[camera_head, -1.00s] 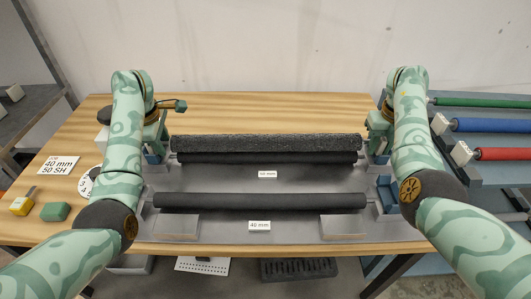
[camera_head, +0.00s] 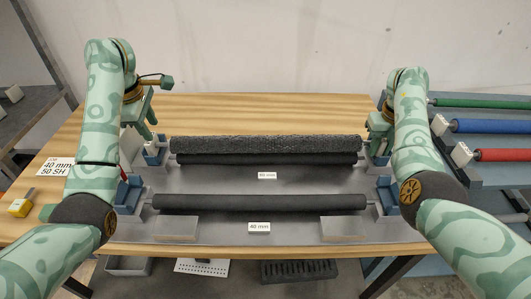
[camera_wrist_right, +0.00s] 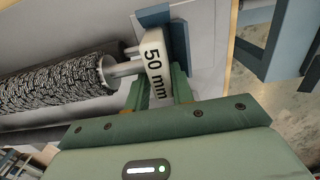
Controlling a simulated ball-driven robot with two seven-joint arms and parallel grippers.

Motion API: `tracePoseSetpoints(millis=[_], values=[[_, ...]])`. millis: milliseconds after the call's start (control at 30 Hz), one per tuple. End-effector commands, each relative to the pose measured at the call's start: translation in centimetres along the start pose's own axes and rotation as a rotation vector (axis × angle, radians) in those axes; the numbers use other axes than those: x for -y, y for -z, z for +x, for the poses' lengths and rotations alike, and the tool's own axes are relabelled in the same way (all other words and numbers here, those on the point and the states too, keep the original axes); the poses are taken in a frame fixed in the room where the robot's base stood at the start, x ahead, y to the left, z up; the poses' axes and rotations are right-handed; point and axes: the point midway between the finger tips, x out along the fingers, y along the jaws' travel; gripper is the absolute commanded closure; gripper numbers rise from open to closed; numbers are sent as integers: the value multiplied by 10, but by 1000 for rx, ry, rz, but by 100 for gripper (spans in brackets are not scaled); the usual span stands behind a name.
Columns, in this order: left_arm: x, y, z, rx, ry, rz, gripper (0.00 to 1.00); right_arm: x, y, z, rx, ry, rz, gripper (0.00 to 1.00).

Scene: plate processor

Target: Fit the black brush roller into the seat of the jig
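The black brush roller (camera_head: 265,144), with a rough bristled surface, lies level along the back of the grey jig (camera_head: 330,180), just behind a smooth black roller (camera_head: 265,159). Its right end block (camera_wrist_right: 156,75), white and marked "50 mm", is at a blue bracket (camera_wrist_right: 178,45) in the right wrist view. My right gripper (camera_wrist_right: 160,88) has its fingers on both sides of this block and appears shut on it. My left gripper (camera_head: 143,122) is above and left of the roller's left end, apart from it, and looks open. A blue bracket (camera_head: 154,153) stands at that end.
Another smooth black roller (camera_head: 260,202) lies at the jig's front, behind a "40 mm" label (camera_head: 259,227). Green, blue and red rollers (camera_head: 490,125) lie at right.

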Motion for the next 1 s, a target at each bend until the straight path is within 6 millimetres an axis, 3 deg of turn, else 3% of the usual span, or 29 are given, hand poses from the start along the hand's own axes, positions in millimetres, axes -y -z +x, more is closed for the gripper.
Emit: tracePoseSetpoints(millis=[67,500,1000], values=[[0,0,1,0,2,0,65,7,4,2,-15,16,6,62],[0,0,-1,1,1,0,65,-3,2,-73,3,11,3,62],[0,0,-1,1,1,0,65,-5,2,-83,5,7,1,62]])
